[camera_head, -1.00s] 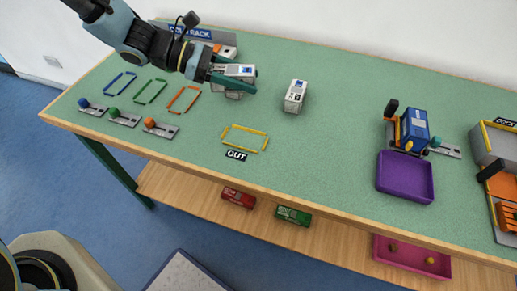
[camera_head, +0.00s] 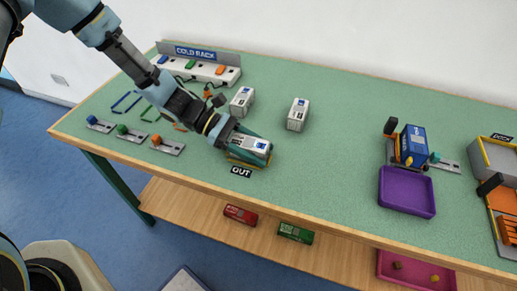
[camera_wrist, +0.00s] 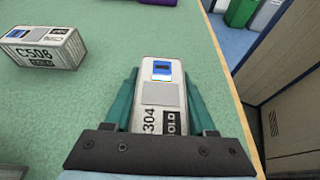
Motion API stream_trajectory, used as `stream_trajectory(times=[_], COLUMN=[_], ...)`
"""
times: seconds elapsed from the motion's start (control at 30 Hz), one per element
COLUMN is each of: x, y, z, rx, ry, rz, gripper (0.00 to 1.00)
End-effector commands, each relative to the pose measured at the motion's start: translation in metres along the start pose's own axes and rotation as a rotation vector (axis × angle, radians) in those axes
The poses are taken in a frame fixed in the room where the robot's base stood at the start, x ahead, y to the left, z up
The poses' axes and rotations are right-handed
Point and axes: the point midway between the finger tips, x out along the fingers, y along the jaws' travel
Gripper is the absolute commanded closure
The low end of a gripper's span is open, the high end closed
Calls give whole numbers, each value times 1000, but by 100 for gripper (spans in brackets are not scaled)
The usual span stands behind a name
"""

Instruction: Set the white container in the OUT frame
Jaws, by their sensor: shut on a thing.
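My gripper (camera_head: 252,146) is shut on a white container (camera_head: 256,144) over the yellow OUT frame (camera_head: 232,161). In the wrist view the container (camera_wrist: 162,95) sits between the two teal fingers. Its top has a blue-and-white label, a grey patch, "304" and part of a COLD mark. The container and gripper cover most of the frame, so I cannot tell whether the container touches the table or lies fully inside. The OUT sign (camera_head: 241,172) shows just in front.
Two other white containers (camera_head: 242,101) (camera_head: 298,114) stand behind on the green table; one reads C508 (camera_wrist: 43,47) in the wrist view. The cold rack (camera_head: 195,67) is at back left. A purple tray (camera_head: 407,192) and a blue vehicle (camera_head: 411,143) are at right.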

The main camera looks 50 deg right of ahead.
Motion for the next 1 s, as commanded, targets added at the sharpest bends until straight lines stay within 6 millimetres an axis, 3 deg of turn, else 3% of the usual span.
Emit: stream_trajectory(times=[0.43,0.47,0.73,0.87,1.0], x=[3,3,3,-1,-20], y=[0,0,0,0,1], z=[-8,-8,-7,-4,-6], rx=[1,1,1,1,3], ry=[-1,0,0,1,2], rz=[0,0,0,1,5], gripper=[100,43,14,14,14])
